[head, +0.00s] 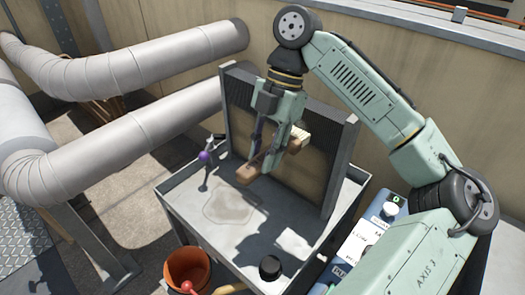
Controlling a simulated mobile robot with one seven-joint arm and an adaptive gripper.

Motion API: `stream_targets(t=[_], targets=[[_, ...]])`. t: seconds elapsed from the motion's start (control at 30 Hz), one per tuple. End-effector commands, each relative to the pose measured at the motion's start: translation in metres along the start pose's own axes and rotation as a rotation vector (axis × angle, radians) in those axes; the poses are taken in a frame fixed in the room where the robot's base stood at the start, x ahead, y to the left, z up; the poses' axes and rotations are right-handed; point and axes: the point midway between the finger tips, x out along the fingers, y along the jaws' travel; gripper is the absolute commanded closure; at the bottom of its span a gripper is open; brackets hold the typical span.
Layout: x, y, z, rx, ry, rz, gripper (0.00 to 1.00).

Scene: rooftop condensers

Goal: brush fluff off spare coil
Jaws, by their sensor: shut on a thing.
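The spare coil (312,178) stands upright in a grey frame on a grey metal tray table (245,250). Its fins show dark along the top and at the left edge. A tan layer, which looks like fluff, covers much of the face below. My gripper (263,150) is in front of the coil's left half, shut on a wooden brush (255,172). The brush's pale bristles (300,132) show at its right end, towards the coil. I cannot tell whether they touch it. My gripper and the brush hide part of the coil's face.
A purple ball on a thin stand (204,157) is at the tray's left. A blue box with labels (385,215) is at right. Large pipes (120,140) run at left. The tray's middle is clear.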

Motion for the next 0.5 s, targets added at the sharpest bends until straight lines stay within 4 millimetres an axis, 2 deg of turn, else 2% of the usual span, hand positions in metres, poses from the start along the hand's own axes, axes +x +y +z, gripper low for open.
stream_targets(t=[0.5], targets=[[-0.0044,-0.0003,0.0095,0.001,0.001,-0.001,1.0]])
